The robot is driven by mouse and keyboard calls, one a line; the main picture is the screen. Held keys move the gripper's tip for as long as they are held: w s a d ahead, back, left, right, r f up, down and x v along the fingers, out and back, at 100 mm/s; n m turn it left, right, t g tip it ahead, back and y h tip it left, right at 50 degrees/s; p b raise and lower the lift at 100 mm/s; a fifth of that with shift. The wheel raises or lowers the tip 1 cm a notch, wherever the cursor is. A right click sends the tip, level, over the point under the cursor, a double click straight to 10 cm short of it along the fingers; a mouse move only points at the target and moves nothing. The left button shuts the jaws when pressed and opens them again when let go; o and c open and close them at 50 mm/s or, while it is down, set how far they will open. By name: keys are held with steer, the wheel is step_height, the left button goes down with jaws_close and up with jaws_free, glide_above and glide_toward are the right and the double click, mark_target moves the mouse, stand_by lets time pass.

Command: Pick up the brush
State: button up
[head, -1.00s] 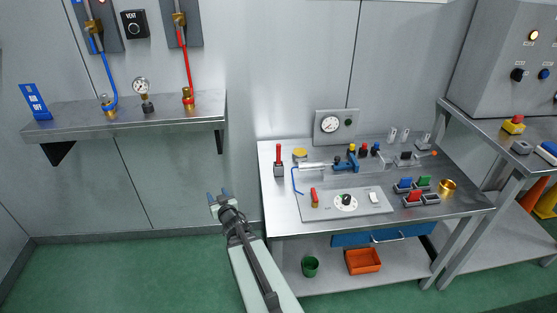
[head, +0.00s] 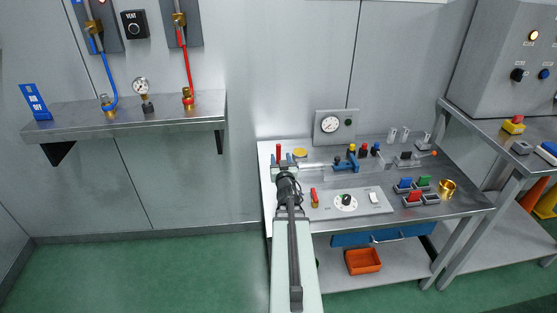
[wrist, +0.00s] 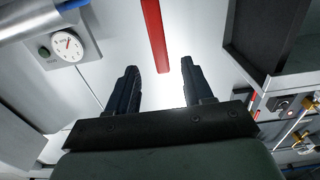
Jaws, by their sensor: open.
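A slim upright red handle (head: 278,149), which looks like the brush's, stands at the left end of the workbench; its lower part and grey holder are hidden behind my gripper. My gripper (head: 283,158) is open, its two blue-dark fingers at the bench's left end close to the handle. In the wrist view a red bar (wrist: 155,32), likely the same handle, comes down from the top edge to between the open fingers (wrist: 160,75). I see no contact with the fingers, and no bristles.
The workbench (head: 455,208) holds a yellow round item (head: 300,152), a blue clamp-like tool (head: 347,163), a panel with a dial (head: 346,202) and several coloured blocks. A gauge box (head: 335,125) stands at the back. A wall shelf (head: 60,118) is to the left.

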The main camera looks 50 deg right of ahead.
mark_target(279, 151)
steer(key=x, duration=0.6)
steer(key=shift+w+d+f, duration=0.1)
steer(key=shift+w+d, duration=0.05)
steer(key=shift+w, duration=0.05)
steer(key=shift+c, duration=0.3)
jaws_close()
